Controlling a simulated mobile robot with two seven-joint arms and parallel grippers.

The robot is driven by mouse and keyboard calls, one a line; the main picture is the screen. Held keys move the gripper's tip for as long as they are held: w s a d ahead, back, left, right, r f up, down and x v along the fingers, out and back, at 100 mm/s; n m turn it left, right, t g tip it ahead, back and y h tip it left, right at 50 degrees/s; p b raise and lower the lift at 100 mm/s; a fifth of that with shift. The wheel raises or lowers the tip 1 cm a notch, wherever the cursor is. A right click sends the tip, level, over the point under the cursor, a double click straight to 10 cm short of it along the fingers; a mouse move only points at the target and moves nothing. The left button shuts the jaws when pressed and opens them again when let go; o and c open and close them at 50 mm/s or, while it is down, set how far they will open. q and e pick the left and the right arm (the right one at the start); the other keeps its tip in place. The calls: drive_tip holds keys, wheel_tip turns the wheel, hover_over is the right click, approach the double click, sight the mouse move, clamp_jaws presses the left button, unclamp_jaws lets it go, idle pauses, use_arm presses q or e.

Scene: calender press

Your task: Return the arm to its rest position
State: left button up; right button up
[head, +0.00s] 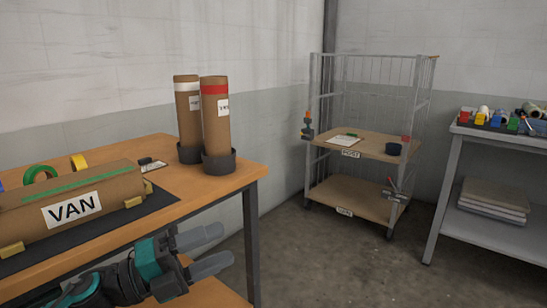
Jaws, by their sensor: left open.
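My left arm comes in from the lower left, teal and black, with its left gripper (217,249) in front of the wooden table (225,181). The gripper's two grey fingers are apart and point right, with nothing between them. They are below the tabletop's level in the picture, over the table's front side and lower shelf. My right gripper is not in view.
A wire trolley (365,145) stands behind, and a grey bench (500,140) at right. Floor between is clear.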

use_arm(q)
drive_tip(key=s+a+f+n+t+y, duration=0.15)
drive_tip(key=s+f+n+y, duration=0.3)
drive_tip(key=f+n, duration=0.5)
drive_tip(key=s+a+f+n+t+y, duration=0.1)
drive_tip(key=s+a+f+n+y, duration=0.1)
drive_tip(key=s+f+n+y, duration=0.5)
drive_tip(key=s+a+f+n+t+y, duration=0.15)
drive_tip(key=f+n+y, duration=0.25)
drive_tip(key=f+n, duration=0.75)
drive_tip(key=s+a+r+n+g+p, duration=0.1)
drive_tip(key=s+a+r+p, duration=0.1)
drive_tip(key=r+p, duration=0.6)
drive_tip(key=s+y+p, duration=0.1)
drive_tip(key=p, duration=0.3)
drive_tip(key=shift+s+a+r+n, duration=0.15)
drive_tip(key=shift+a+n, duration=0.05)
drive_tip(key=shift+n, duration=0.2)
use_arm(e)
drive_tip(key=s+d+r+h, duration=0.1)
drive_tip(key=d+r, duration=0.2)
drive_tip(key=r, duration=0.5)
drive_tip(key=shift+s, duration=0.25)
